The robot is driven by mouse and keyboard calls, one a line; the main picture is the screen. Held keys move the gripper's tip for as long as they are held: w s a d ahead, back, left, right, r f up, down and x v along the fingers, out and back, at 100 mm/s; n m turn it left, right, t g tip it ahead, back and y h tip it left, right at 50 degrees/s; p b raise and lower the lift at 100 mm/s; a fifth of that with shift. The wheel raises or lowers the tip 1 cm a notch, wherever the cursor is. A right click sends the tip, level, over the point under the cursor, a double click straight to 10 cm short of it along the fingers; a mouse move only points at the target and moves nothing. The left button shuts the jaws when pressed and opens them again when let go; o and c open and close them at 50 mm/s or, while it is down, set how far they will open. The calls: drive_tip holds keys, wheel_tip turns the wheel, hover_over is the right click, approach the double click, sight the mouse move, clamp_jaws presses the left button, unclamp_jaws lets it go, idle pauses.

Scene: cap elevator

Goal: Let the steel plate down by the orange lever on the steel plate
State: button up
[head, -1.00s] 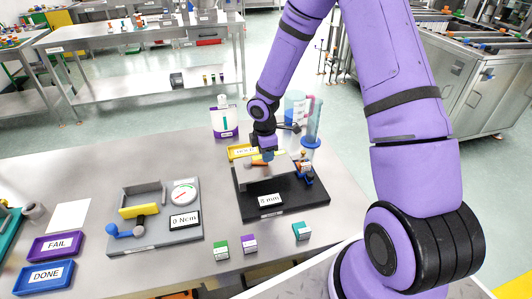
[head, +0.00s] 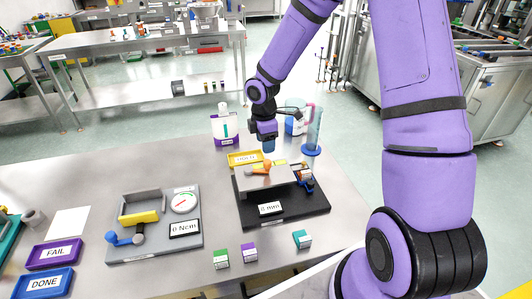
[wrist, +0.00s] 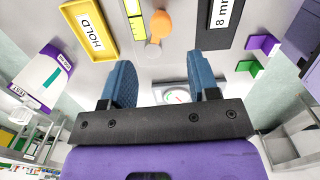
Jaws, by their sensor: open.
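The steel plate (head: 285,179) lies level over a black base (head: 312,204) whose sign reads 8 mm. The orange lever (head: 262,168) sits on the plate's top, near its far edge. In the wrist view the lever's round orange end (wrist: 161,24) shows ahead of the fingers, beside a yellow strip. My gripper (head: 268,146) hangs above and just behind the lever, apart from it. In the wrist view my gripper (wrist: 160,78) has its two blue fingers spread with nothing between them. The gap under the plate is hard to judge.
A yellow HOLD tray (head: 243,159) lies behind the base. A blue-based cylinder (head: 312,140) and a purple-white bottle (head: 224,128) stand close behind. A grey gauge fixture (head: 152,243) is at left. Small green, purple and teal blocks lie in front.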

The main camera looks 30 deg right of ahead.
drive_tip(key=shift+r, duration=1.4)
drive_tip(key=shift+r, duration=0.1)
drive_tip(key=s+d+r+m+t+h, duration=0.1)
drive_tip(key=s+r+m, duration=0.4)
drive_tip(key=r, duration=0.5)
drive_tip(key=s+r+m+t+h, duration=0.1)
drive_tip(key=s+r+m, duration=0.2)
drive_tip(key=s+r, duration=0.5)
drive_tip(key=s+r+m+t+y, duration=0.1)
drive_tip(key=s+r+m, duration=0.3)
drive_tip(key=s, duration=0.4)
drive_tip(key=s+r+m+t+y, duration=0.1)
drive_tip(key=s+r+m, duration=0.3)
drive_tip(key=s, duration=0.4)
drive_tip(key=shift+a+r+t, duration=0.25)
drive_tip(key=shift+r+t, duration=0.35)
drive_tip(key=shift+r, duration=0.15)
idle(1.0)
